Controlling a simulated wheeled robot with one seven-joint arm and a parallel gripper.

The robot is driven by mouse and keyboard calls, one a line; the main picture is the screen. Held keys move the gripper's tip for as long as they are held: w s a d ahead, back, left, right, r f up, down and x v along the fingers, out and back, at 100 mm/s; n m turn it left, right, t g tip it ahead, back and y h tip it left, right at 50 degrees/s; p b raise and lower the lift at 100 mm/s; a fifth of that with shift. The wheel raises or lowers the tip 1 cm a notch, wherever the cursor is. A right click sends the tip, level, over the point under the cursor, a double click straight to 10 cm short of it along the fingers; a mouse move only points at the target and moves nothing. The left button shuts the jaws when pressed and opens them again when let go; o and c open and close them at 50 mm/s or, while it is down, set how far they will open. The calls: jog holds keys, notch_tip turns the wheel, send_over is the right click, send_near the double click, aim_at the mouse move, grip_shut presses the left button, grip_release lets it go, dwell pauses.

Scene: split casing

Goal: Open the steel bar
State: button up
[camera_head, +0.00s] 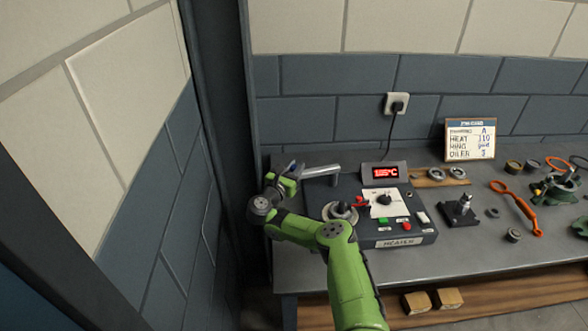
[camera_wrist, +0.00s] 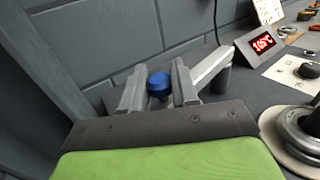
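The steel bar (camera_head: 322,171) is a pale grey bar at the back left of the heater (camera_head: 398,242), on a dark post at its right end. In the wrist view the bar (camera_wrist: 212,66) runs from that post toward a blue knob (camera_wrist: 159,86) at its near left end. My gripper (camera_head: 284,184) is at the bar's left end.
A ring-shaped part (camera_head: 341,213) sits on the heater's left side, right of my gripper. A red-lit display (camera_head: 385,174) stands behind. The wall and a dark pillar (camera_head: 222,120) are close on the left. Tools and rings lie on the bench at right.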

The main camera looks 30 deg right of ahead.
jog(key=o, duration=0.4)
jog(key=shift+s+r, duration=0.1)
jog(key=shift+r, duration=0.1)
jog(key=shift+s+a, duration=0.15)
jog(key=shift+a, duration=0.2)
jog(key=shift+p+v, duration=4.9)
jog(key=shift+v, duration=0.75)
jog(key=shift+s+d+f, duration=0.1)
